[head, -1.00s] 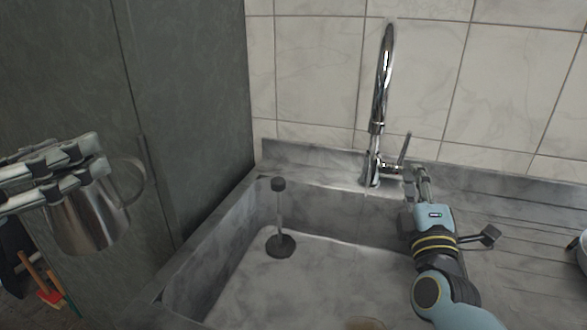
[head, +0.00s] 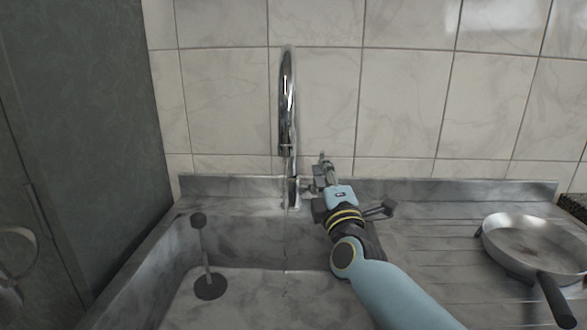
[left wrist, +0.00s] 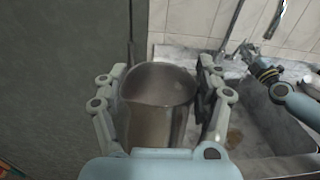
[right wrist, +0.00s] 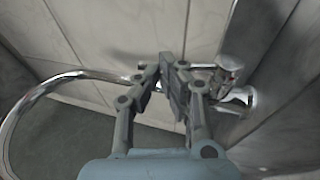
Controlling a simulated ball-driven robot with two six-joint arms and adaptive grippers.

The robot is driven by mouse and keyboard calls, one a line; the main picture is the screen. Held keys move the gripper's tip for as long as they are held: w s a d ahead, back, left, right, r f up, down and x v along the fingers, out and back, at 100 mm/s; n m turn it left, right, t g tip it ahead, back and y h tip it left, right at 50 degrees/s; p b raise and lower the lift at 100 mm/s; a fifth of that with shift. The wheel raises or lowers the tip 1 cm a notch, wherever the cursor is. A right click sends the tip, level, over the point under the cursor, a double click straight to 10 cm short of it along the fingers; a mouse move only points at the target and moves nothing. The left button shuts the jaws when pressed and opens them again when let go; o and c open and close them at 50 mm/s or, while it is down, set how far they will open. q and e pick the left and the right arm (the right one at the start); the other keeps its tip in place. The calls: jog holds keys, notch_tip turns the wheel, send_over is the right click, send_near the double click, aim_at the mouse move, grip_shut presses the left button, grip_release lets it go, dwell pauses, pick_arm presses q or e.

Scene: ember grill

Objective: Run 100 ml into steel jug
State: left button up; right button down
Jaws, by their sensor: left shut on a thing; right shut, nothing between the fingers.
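The steel jug (left wrist: 157,115) is upright between the fingers of my left gripper (left wrist: 158,85), which is shut on it. In the head view, only part of the jug (head: 10,295) and its handle show at the left edge. The chrome tap (head: 287,110) stands behind the sink, its spout over the basin. A faint thin line below the spout may be running water. My right gripper (head: 324,180) is shut and empty beside the tap's lever and base. In the right wrist view, its closed fingers (right wrist: 172,75) are near the tap body (right wrist: 232,85); contact is unclear.
The stone sink (head: 150,285) has a dark plug on a stem (head: 209,287) at its left. A dark cabinet panel (head: 75,130) rises on the left. A frying pan (head: 530,245) sits on the drainboard at right. The basin looks clear below the spout.

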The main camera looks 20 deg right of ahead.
jog(key=w+g+p, duration=0.1)
jog(key=p, duration=0.5)
jog(key=w+d+r+g+p, duration=0.1)
jog(key=p, duration=0.5)
jog(key=shift+r+y, duration=0.25)
jog(key=shift+y, duration=0.05)
jog(key=shift+m, duration=0.3)
jog(key=shift+s, duration=0.1)
